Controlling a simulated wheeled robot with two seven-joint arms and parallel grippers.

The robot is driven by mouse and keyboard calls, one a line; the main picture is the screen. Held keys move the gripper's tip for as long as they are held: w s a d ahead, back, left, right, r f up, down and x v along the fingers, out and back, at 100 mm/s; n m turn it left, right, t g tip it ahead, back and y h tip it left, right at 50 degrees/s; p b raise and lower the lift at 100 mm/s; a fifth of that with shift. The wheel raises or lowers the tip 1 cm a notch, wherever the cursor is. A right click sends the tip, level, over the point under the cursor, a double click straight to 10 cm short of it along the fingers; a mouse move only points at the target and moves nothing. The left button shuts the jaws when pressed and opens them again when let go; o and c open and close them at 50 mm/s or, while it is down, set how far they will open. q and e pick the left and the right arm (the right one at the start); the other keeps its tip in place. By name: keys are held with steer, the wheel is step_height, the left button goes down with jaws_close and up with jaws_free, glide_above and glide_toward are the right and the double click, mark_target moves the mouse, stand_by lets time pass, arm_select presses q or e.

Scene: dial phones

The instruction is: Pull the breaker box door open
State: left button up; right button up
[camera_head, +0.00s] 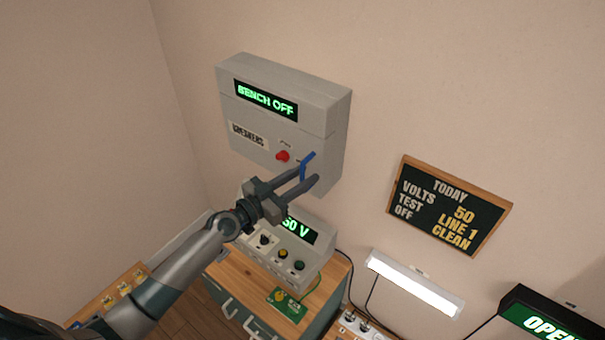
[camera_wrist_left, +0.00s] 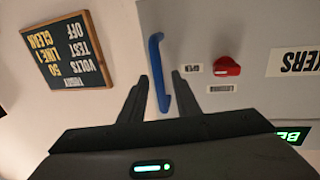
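The grey breaker box (camera_head: 335,110) hangs on the wall, its front door (camera_head: 240,117) looking closed. The door carries a "BREAKERS" label, a red knob (camera_head: 282,156) and a blue bar handle (camera_head: 309,158) near its right edge. The handle (camera_wrist_left: 154,52) and knob (camera_wrist_left: 227,67) also show in the left wrist view. My left gripper (camera_head: 309,175) is at the handle, fingers apart. In the left wrist view, the lower part of the handle shows between the two fingertips (camera_wrist_left: 161,80). I cannot tell whether either finger touches it. My right gripper is not in view.
Below the box, a grey power unit (camera_head: 290,262) with a green display stands on a wooden bench (camera_head: 235,272). A chalkboard (camera_head: 448,206) and a lit lamp (camera_head: 414,283) are to the right. The wall right of the box is bare up to the chalkboard.

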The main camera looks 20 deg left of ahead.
arm_select(q)
steer(key=shift+w, duration=0.1)
steer(key=shift+c, duration=0.3)
jaws_close()
